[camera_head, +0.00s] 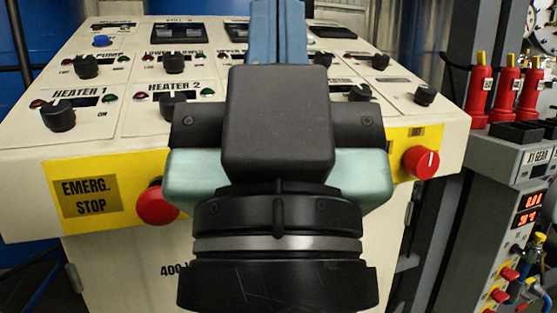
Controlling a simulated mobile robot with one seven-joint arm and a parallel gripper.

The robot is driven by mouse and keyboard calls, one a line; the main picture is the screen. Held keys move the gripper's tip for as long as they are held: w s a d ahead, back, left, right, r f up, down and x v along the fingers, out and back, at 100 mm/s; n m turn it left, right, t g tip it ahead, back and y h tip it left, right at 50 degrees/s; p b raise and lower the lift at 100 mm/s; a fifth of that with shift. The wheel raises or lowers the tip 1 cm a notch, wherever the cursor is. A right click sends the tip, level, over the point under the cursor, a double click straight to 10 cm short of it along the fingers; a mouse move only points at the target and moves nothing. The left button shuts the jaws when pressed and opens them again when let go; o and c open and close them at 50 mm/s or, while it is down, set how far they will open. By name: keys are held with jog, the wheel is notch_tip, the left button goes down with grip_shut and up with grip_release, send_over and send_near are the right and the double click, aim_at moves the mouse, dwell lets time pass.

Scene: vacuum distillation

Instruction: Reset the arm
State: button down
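My arm's end fills the middle of the head view, with black and pale teal parts seen from behind. My gripper (278,28) shows as two blue fingers side by side above the black block, with no clear gap between them. It looks shut, and nothing shows between the fingers. The fingertips reach the top edge of the picture, so their ends are cut off. The gripper is in front of a cream control panel (90,138), hiding its middle.
The panel has several black knobs (58,116), a red emergency stop button (157,205) at the left and a red knob (421,162) at the right. A grey instrument unit (500,160) and red-bodied connectors (480,92) stand at the right.

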notch_tip(320, 180, up, 26)
jog(key=p, duration=2.3)
jog(key=shift+f, duration=0.2)
jog(key=shift+w, duration=0.1)
